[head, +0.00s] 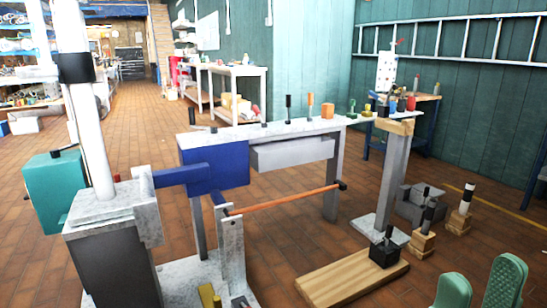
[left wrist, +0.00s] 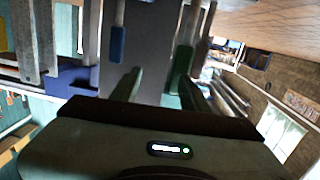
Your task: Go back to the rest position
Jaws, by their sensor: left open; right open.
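My right gripper (head: 479,284) is at the lower right of the head view. Its two green padded fingers stand apart with nothing between them. My left gripper (left wrist: 157,85) does not show in the head view. In the left wrist view its two greenish fingers are apart, and I see nothing held between them. A white mast (head: 88,140) with a black band stands upright at the left on a grey block (head: 105,215). What lies beyond the left fingers is partly blurred.
A bench (head: 290,128) with several upright handles stands mid-view. A blue box (head: 215,168) and an orange bar (head: 285,200) are before it. A wooden board (head: 350,278) with a black block (head: 384,253) lies on the floor near my right gripper. Brick floor is open at the left.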

